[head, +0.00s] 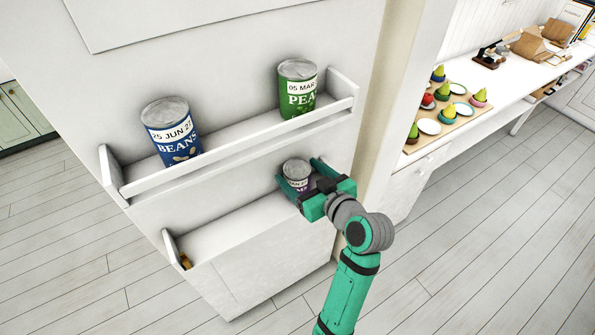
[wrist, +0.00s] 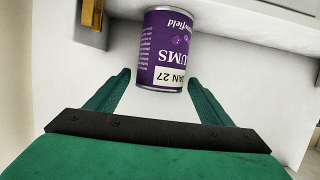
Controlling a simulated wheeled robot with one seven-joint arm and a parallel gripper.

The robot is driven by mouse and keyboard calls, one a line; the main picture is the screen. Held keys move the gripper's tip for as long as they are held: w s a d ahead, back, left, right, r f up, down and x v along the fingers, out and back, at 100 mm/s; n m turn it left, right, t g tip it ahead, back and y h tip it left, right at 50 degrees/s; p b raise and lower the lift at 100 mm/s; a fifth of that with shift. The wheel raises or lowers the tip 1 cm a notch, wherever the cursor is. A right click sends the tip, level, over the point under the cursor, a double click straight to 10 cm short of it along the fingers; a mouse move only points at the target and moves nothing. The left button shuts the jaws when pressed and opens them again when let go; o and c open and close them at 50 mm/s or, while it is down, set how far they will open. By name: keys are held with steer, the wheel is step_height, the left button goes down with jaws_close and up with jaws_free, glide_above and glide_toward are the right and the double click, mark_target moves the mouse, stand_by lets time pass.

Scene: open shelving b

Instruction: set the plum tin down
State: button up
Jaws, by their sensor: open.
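The plum tin (head: 298,179) is purple with a silver lid and a white date label. In the head view it is at the right part of the lower shelf, partly hidden by my gripper (head: 301,187). In the wrist view the plum tin (wrist: 163,49) looks upside down, with "UMS" and "JAN 27" showing. My gripper (wrist: 158,84) is open there, its two green fingers spread apart. The tin's near end lies about between the fingertips, with gaps on both sides. The lower shelf (head: 225,232) shows white and bare to the left of the tin.
On the upper shelf (head: 235,145) stand a blue beans tin (head: 171,132) at the left and a green peas tin (head: 298,88) at the right. A small brown object (head: 186,261) sits at the lower shelf's left end. A counter with plates and fruit (head: 450,105) is at the right.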

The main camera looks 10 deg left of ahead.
steer(key=v, duration=1)
steer(key=s+d+f+m+t+h, duration=0.2)
steer(key=s+f+m+h, duration=0.15)
steer(key=f, duration=0.55)
steer(key=s+d+f+m+t+h, duration=0.1)
steer(key=s+d+f+m+h, duration=0.15)
steer(key=f+m, duration=0.4)
steer(key=s+d+f+h, duration=0.2)
steer(key=s+f+h, duration=0.3)
steer(key=s, duration=1)
steer(key=s+a+r+n+t, duration=0.1)
steer(key=s+r+t, duration=0.1)
steer(key=s, duration=0.8)
steer(key=shift+s+a+r+y, duration=0.3)
steer(key=shift+a, duration=0.1)
